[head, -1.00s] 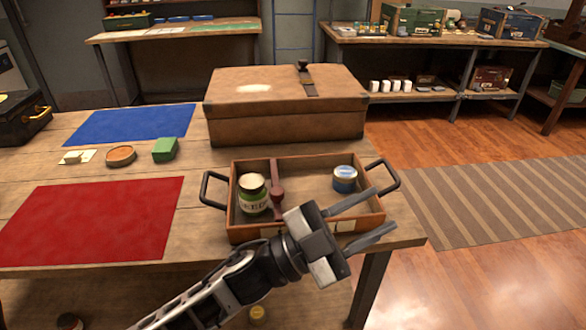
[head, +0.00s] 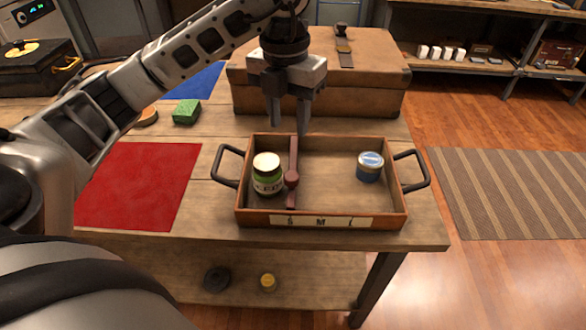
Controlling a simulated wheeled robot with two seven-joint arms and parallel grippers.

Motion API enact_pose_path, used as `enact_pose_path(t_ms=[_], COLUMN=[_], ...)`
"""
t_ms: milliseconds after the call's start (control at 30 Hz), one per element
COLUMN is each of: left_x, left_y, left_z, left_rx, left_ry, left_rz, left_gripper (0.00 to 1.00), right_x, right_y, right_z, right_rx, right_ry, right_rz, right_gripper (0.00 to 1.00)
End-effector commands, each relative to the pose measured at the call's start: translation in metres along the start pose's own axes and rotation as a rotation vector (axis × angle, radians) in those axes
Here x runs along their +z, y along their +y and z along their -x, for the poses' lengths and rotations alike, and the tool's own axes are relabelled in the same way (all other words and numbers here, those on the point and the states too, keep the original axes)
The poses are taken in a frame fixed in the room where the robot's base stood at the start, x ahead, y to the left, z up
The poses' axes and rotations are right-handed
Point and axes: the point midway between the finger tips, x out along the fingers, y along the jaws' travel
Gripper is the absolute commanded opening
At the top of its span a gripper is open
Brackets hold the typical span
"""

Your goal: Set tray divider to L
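The wooden tray (head: 396,205) stands on the table with a black handle at each side. Its front label strip (head: 335,222) reads S, M and a last letter that looks like L. The dark red divider (head: 292,180) with a round knob runs front to back in the tray's left part, in line with S. A green jar (head: 267,178) with a cream lid stands just left of it. A blue tin (head: 369,167) stands in the right part. My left gripper (head: 289,122) points down, open and empty, over the tray's far edge near the divider's far end. My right gripper is not in view.
A large brown case (head: 375,95) stands right behind the tray. A red mat (head: 140,185), a blue mat (head: 197,82) and a green block (head: 187,112) lie to the left. A dark case (head: 32,75) stands at the far left.

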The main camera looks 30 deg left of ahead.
Motion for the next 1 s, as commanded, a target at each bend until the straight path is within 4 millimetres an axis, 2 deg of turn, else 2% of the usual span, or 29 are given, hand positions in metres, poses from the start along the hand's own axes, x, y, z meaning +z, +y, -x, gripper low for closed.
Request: enact_pose_path(t_ms=[100, 267, 500, 700, 1000], left_x=[-0.002, -0.002, -0.002, -0.001, -0.001], left_y=[-0.001, -0.001, -0.002, -0.002, -0.002], left_z=[-0.028, -0.063, -0.107, -0.125, -0.129], left_rx=[-0.001, -0.002, -0.003, -0.004, -0.003], left_ry=[0.007, 0.007, 0.005, 0.001, 0.0], left_rz=[-0.002, -0.002, -0.004, -0.005, -0.005], left_gripper=[0.38, 0.38, 0.38, 0.38, 0.38], right_x=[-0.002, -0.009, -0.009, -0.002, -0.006], right_y=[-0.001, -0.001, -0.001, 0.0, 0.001], right_z=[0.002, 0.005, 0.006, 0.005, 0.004], right_rx=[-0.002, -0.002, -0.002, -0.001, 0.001], right_ry=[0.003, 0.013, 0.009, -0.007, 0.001], right_rz=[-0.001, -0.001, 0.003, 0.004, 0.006], right_gripper=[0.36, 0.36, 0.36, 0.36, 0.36])
